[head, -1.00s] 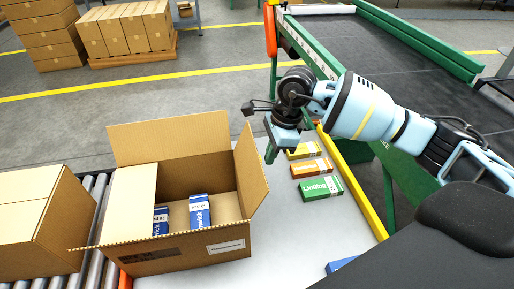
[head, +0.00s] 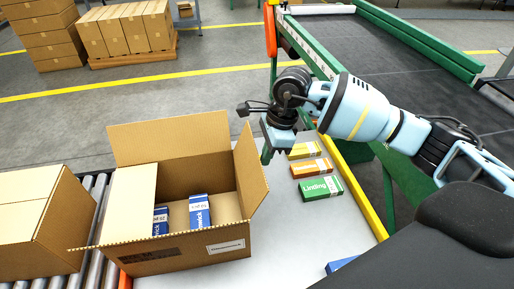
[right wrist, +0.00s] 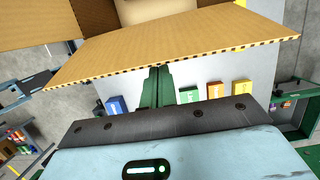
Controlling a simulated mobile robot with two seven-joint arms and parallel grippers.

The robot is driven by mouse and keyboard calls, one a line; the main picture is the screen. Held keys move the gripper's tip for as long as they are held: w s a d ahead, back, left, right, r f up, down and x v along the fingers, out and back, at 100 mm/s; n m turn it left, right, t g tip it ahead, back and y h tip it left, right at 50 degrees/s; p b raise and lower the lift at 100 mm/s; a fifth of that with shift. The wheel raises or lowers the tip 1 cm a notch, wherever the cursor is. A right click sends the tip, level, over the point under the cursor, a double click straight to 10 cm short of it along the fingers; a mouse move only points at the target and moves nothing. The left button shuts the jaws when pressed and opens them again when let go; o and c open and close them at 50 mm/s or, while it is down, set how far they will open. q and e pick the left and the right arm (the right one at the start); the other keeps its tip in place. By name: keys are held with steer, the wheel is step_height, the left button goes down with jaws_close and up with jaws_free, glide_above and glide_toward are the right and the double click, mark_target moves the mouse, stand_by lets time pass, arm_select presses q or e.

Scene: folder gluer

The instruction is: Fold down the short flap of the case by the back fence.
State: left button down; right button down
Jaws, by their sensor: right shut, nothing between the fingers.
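The open case (head: 185,258) stands on the light table beside the rollers, with two blue boxes (head: 199,211) inside. Its right short flap (head: 250,172) stands up and leans outward. Its left short flap (head: 133,203) lies folded inward over the opening. The back long flap (head: 170,138) stands up, and the front long flap hangs outward. My right gripper (head: 267,157) is shut and empty, just right of the right short flap. In the right wrist view the shut fingers (right wrist: 159,78) point at the edge of that flap (right wrist: 170,45). My left gripper is not in view.
Yellow, orange and green boxes (head: 319,188) lie on the table right of the case. A yellow rail (head: 350,185) and a green-framed conveyor (head: 310,55) run beyond them. A closed case (head: 30,225) sits on the rollers at left.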

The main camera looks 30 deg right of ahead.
steer(key=a, duration=0.3)
steer(key=shift+w, duration=0.35)
steer(key=shift+w+a+f, duration=0.1)
steer(key=shift+w+a, duration=0.05)
steer(key=shift+a, duration=0.45)
steer(key=shift+w+a, duration=0.15)
steer(key=shift+a, duration=0.4)
steer(key=shift+w+a, duration=0.1)
steer(key=shift+a, duration=0.2)
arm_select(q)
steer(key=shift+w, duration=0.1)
arm_select(e)
steer(key=shift+a, duration=0.1)
